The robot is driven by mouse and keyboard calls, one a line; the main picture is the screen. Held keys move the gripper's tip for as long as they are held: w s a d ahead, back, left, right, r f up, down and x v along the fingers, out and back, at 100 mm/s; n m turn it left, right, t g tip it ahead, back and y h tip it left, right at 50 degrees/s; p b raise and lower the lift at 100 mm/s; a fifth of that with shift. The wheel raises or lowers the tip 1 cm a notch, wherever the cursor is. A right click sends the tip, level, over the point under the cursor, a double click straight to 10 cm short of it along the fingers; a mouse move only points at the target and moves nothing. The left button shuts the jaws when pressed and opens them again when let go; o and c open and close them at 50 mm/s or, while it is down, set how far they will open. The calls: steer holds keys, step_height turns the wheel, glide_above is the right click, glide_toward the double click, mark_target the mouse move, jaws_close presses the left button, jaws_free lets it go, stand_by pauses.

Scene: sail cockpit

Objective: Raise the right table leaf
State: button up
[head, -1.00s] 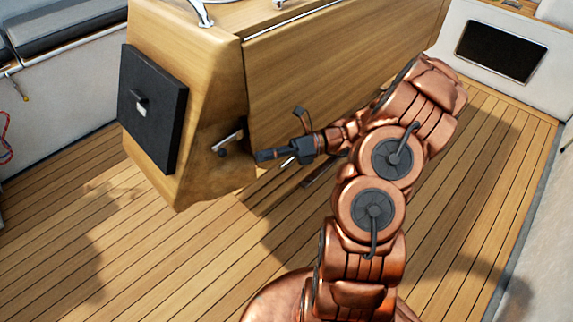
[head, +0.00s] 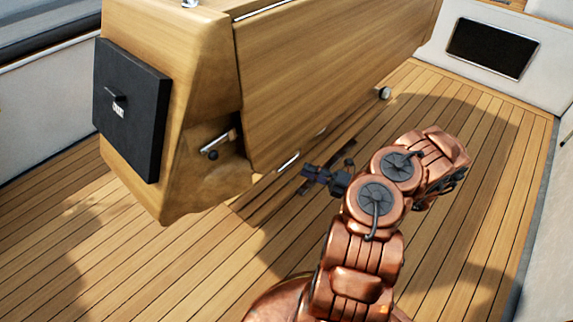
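The right table leaf (head: 320,80) is a wide wooden panel hanging down along the right side of the wooden table (head: 185,50) in the head view. A small silver fitting (head: 288,162) shows at its lower edge, and a silver round end (head: 384,93) shows at its far lower corner. My gripper (head: 325,168) is just right of and below the leaf's lower edge. Its dark fingers look spread, with nothing visible between them. It appears apart from the leaf, though the exact gap is hard to judge.
A black box (head: 130,108) is on the table's near end, beside a metal lever (head: 218,143) in a recess. Plank deck (head: 480,180) is clear to the right. A white wall with a dark panel (head: 492,48) stands at the back right.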

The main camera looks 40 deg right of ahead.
mark_target(287, 164)
steer(key=b+x, duration=0.2)
steer(key=x, duration=0.5)
steer(key=shift+w+a+r, duration=0.1)
steer(key=shift+w+a, duration=0.05)
steer(key=shift+a, duration=0.15)
jaws_close()
